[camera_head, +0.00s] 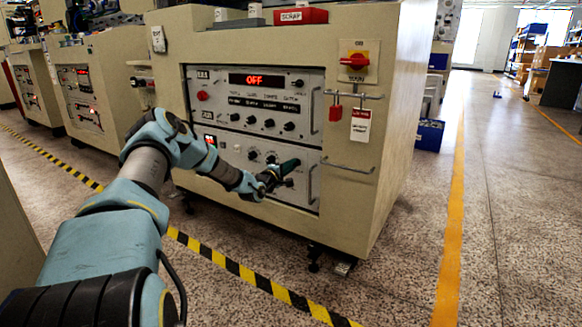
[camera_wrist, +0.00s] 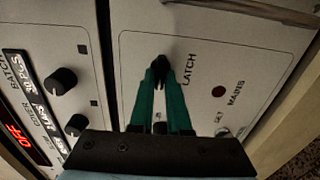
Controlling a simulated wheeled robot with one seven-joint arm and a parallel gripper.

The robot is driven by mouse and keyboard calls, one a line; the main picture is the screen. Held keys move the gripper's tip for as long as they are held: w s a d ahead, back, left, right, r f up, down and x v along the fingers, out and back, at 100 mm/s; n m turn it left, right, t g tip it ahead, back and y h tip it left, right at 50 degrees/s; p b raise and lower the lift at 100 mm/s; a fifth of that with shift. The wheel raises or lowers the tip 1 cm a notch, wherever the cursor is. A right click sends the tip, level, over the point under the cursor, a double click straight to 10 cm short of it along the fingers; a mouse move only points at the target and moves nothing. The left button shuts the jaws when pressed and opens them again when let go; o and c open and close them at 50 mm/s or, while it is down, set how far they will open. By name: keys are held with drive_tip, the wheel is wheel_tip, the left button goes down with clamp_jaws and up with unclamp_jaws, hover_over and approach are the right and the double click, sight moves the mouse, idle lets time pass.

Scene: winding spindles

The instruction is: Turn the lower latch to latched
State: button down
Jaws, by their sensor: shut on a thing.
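The lower latch is a dark knob (camera_wrist: 160,63) beside the printed word LATCH on a pale panel, in the wrist view. My gripper (camera_wrist: 160,72) has its two green fingers closed around this knob. The fingertips cover most of it, so I cannot tell which way it points. In the head view my gripper (camera_head: 294,165) reaches the right part of the lower panel (camera_head: 262,186), and the latch is hidden behind the fingers.
The upper panel (camera_head: 262,80) has a red OFF display and several black knobs. A metal handle (camera_head: 347,167) and a red padlock (camera_head: 336,112) with a tag (camera_head: 361,125) are to the right. A red SCRAP box (camera_head: 300,16) sits on top. The floor at right is open.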

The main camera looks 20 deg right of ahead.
drive_tip(key=c, duration=0.9)
unclamp_jaws()
drive_tip(key=shift+a, duration=0.1)
drive_tip(key=p+v, duration=0.3)
drive_tip(key=v, duration=0.7)
drive_tip(key=shift+s+a, duration=0.2)
drive_tip(key=shift+s, duration=0.1)
